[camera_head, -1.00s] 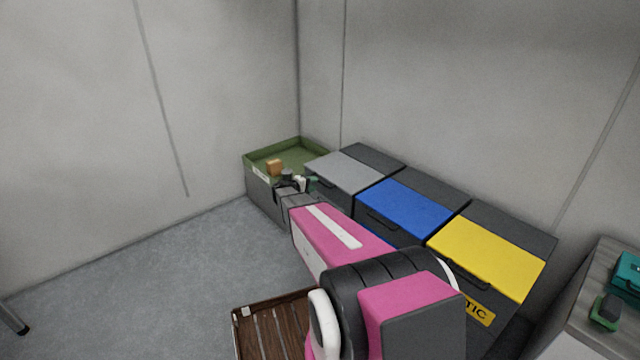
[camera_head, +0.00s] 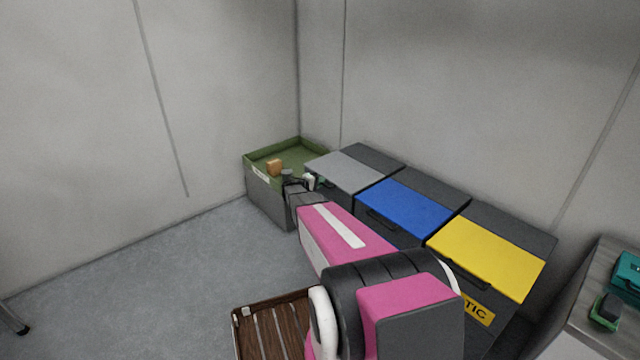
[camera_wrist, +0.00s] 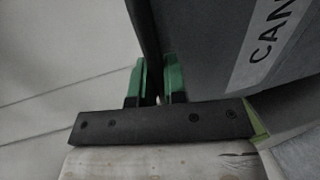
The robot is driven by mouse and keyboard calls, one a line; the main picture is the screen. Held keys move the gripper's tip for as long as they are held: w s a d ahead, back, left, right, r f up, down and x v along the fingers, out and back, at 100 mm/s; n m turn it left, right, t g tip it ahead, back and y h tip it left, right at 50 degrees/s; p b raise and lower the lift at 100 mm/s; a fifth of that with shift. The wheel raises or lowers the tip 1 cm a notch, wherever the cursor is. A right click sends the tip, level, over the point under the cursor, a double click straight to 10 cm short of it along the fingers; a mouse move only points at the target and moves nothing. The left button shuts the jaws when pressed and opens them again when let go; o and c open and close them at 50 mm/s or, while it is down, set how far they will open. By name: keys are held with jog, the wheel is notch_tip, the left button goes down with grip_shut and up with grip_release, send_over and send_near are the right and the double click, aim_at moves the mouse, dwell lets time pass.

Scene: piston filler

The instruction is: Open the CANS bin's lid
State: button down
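The CANS bin is the grey-lidded bin at the far left of the bin row; its grey lid (camera_head: 347,171) lies flat and closed. In the wrist view its dark front (camera_wrist: 208,50) fills the upper right, with the white CANS label (camera_wrist: 264,45) turned sideways. My gripper (camera_head: 306,182) is at the left part of the lid's front edge. In the wrist view its green fingertips (camera_wrist: 157,78) stand a narrow gap apart, with the bin's dark edge running down toward the gap. Whether the fingers touch this edge is unclear.
A green-lined box (camera_head: 262,188) with a small orange-brown block (camera_head: 274,167) stands left of the bin. Blue (camera_head: 405,207) and yellow (camera_head: 487,257) lidded bins adjoin on the right, both closed. A slatted brown crate (camera_head: 268,326) is at the bottom. Floor on the left is clear.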

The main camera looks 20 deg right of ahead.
jog(key=shift+r, duration=0.6)
jog(key=w+d+r+g+y, duration=0.2)
jog(key=d+r+y, duration=0.25)
jog(key=r, duration=0.55)
jog(key=w+d+r+g+y, duration=0.1)
jog(key=d+r+y, duration=0.35)
jog(key=r, duration=0.55)
jog(key=w+d+r+y, duration=0.2)
jog(key=d, duration=0.5)
jog(key=w+d+r+g+y, duration=0.1)
jog(key=w+d+r, duration=0.1)
jog(key=d, duration=0.5)
jog(key=w+d+r+g+y, duration=0.1)
jog(key=w+d+r+y, duration=0.1)
jog(key=w+d, duration=0.2)
jog(key=shift+d+y, duration=0.3)
jog(key=shift+d, duration=1.1)
